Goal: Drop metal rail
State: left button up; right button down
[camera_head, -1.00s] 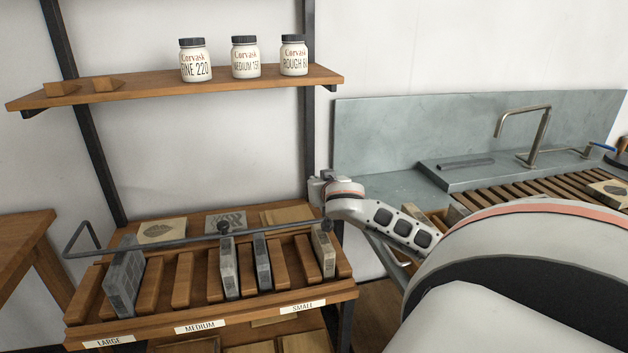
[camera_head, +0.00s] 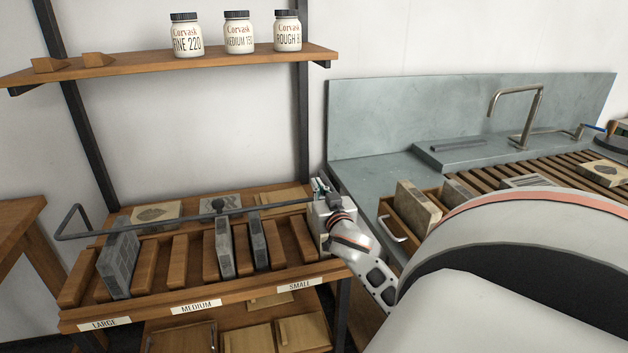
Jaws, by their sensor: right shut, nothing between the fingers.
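The dark metal rail (camera_head: 150,222) runs above the front slats of the wooden rack (camera_head: 245,277), with a bent loop at its left end and a round knob near its middle. It passes over several upright grey slabs, including a large one (camera_head: 118,262) at the left. My right gripper (camera_head: 320,187) is at the rail's right end, above the rack's SMALL section. Its fingers look shut, with nothing held. The gripper hides the rail's right tip, so I cannot tell whether they touch. My left gripper is out of view.
A shelf (camera_head: 150,66) above holds three labelled jars (camera_head: 238,32). A grey sink counter (camera_head: 380,168) with a tap (camera_head: 525,110) and a wooden drawer holding slabs (camera_head: 418,205) lie to the right. A table edge (camera_head: 20,215) is at the far left.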

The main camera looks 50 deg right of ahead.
jog(key=shift+s+a+f+b, duration=0.2)
jog(key=shift+s+f+b, duration=0.05)
jog(key=shift+f, duration=0.25)
jog(key=shift+s+a+f+b, duration=0.2)
jog(key=shift+s+f+b, duration=0.05)
jog(key=shift+f, duration=0.2)
jog(key=shift+s+a+f, duration=0.1)
jog(key=shift+s+f, duration=0.1)
jog(key=shift+f, duration=0.05)
jog(key=shift+s+a+f+b, duration=0.25)
jog(key=shift+f+b, duration=0.1)
jog(key=shift+b, duration=0.1)
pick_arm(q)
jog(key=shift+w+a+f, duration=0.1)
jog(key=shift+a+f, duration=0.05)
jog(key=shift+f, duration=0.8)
